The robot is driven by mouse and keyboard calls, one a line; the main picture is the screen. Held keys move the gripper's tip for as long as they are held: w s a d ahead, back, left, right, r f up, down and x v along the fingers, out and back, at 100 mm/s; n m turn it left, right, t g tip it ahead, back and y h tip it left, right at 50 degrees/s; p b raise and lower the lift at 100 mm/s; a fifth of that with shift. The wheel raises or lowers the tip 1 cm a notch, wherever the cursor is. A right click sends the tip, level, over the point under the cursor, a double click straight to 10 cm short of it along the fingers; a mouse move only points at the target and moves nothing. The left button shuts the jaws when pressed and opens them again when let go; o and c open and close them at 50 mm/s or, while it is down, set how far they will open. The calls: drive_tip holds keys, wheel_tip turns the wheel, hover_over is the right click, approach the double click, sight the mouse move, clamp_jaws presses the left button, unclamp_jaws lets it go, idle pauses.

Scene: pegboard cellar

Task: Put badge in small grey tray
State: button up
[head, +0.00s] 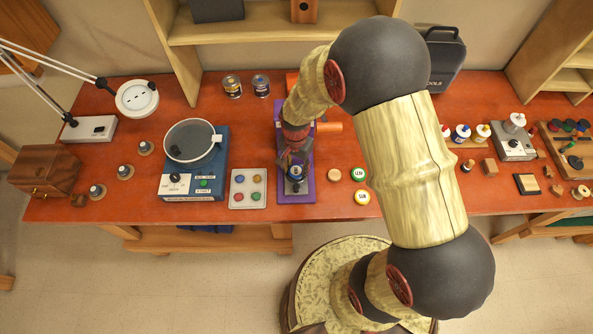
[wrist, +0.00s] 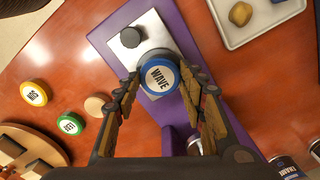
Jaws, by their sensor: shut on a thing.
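The badge (wrist: 159,76), round with a blue rim and a pale face reading "WAVE", is between the fingers of my gripper (wrist: 160,80). In the head view my gripper (head: 296,170) is over the front of the purple press, and the arm partly hides it. The badge overlaps the press's round dark post on a metal plate (wrist: 130,38); I cannot tell whether they touch. The small grey tray (head: 248,203) lies just left of the press, holding several coloured round pieces. Its corner shows at the upper right of the wrist view (wrist: 233,43).
The purple press base (head: 296,198) stands beside the tray. Right of it lie a wooden disc (head: 333,174), a green "LEM" badge (head: 359,174) and a yellow "SUN" badge (head: 362,196). A blue machine with a round bowl (head: 193,170) stands left of the tray. Two tins (head: 261,85) are behind.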

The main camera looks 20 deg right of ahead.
sight(296, 170)
drive_tip(key=shift+r+p, duration=1.85)
drive_tip(key=shift+r, duration=1.05)
